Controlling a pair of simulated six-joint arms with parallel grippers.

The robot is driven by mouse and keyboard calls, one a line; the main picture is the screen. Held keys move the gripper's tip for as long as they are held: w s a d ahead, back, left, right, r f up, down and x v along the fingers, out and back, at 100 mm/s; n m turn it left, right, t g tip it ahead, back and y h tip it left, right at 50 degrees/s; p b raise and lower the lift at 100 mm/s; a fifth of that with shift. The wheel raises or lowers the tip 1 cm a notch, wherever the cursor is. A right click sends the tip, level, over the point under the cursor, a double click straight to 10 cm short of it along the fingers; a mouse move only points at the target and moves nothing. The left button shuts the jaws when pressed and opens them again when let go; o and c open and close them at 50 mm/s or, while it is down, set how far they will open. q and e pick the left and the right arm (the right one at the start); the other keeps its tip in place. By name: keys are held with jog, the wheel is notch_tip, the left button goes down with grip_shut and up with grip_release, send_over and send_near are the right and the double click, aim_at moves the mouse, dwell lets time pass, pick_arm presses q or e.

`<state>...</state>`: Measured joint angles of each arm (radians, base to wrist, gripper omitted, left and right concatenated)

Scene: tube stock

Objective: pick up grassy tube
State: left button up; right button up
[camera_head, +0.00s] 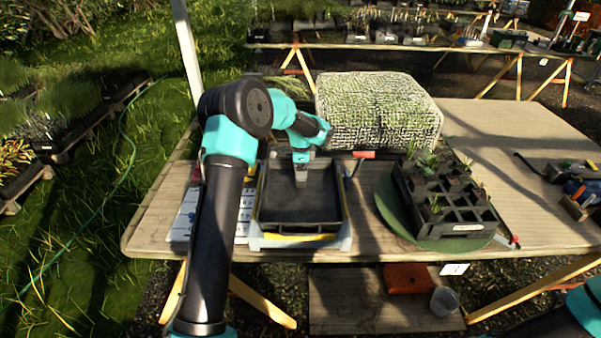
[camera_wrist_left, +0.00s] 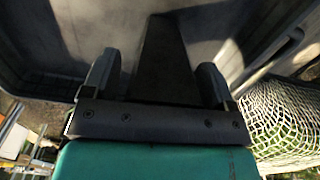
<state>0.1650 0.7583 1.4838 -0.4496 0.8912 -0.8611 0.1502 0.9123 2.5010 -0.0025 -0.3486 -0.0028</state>
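Small green plants stand in cells of a black cell tray (camera_head: 470,213) on a round green mat (camera_head: 392,212). My left gripper (camera_head: 301,182) points down over a dark, shallow tray (camera_head: 345,203), left of the cell tray and away from the plants. In the left wrist view its two fingers (camera_wrist_left: 160,88) are apart, with only a dark strip, probably shadow, between them. My right gripper is out of view; part of my right arm shows at lower right.
A large net-covered grassy block (camera_head: 378,112) stands behind the trays; its netting also shows in the left wrist view (camera_wrist_left: 282,122). A white sheet (camera_head: 186,215) lies left of the shallow tray. Tools (camera_head: 575,185) lie at the right.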

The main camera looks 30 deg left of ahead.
pick_arm(q)
jog(key=c, duration=1)
jog(key=shift+r, duration=0.1)
jog(key=shift+r, duration=1.7)
jog(key=s+d, duration=0.2)
jog(key=s, duration=0.2)
jog(key=s+d+r, duration=0.1)
jog(key=s+d, duration=0.2)
jog(key=s, duration=0.2)
jog(key=s+d, duration=0.3)
jog(key=s, duration=0.1)
jog(key=shift+s+d+r, duration=0.2)
jog(key=shift+s+r, duration=0.05)
jog(key=shift+s, duration=0.05)
